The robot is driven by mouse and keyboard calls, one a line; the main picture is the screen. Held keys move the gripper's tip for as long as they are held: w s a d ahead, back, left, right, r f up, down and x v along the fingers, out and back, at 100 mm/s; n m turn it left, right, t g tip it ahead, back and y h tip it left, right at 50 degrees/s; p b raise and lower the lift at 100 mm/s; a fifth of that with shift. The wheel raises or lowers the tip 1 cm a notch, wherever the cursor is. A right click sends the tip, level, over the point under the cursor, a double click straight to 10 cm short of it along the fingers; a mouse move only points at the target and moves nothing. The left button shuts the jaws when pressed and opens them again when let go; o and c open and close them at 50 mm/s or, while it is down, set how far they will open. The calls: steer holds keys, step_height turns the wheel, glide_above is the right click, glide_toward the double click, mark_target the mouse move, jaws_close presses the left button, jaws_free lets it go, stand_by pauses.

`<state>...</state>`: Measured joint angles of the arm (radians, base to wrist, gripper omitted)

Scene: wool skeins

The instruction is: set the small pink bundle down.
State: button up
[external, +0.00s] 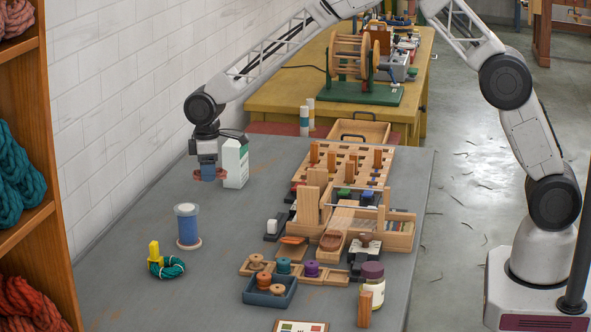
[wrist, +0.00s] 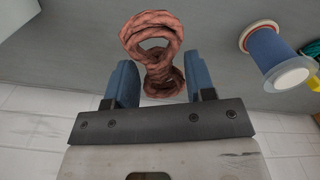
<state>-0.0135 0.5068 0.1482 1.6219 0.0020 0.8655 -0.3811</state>
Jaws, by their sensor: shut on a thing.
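The small pink bundle (wrist: 153,38) is a twisted skein of reddish-pink yarn. In the wrist view it sits between the two blue fingers of my gripper (wrist: 150,84), which is shut on its narrow middle. In the external view the pink bundle (external: 193,176) shows at both sides of my gripper (external: 208,175), which points down over the left part of the grey table (external: 135,228). The bundle appears held above the table; the exact height is hard to tell.
A white and green carton (external: 236,163) stands right beside my gripper. Wooden trays (external: 345,165) crowd the right side. The table's left middle is bare.

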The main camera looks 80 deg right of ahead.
glide_above(210, 215)
steer(key=shift+d+f, duration=0.1)
steer(key=shift+f, duration=3.05)
steer(key=shift+f, duration=0.1)
steer(key=shift+f, duration=1.75)
steer(key=shift+f, duration=0.15)
steer(key=o, duration=0.9)
step_height(210, 215, up, 12)
steer(key=shift+r, duration=0.15)
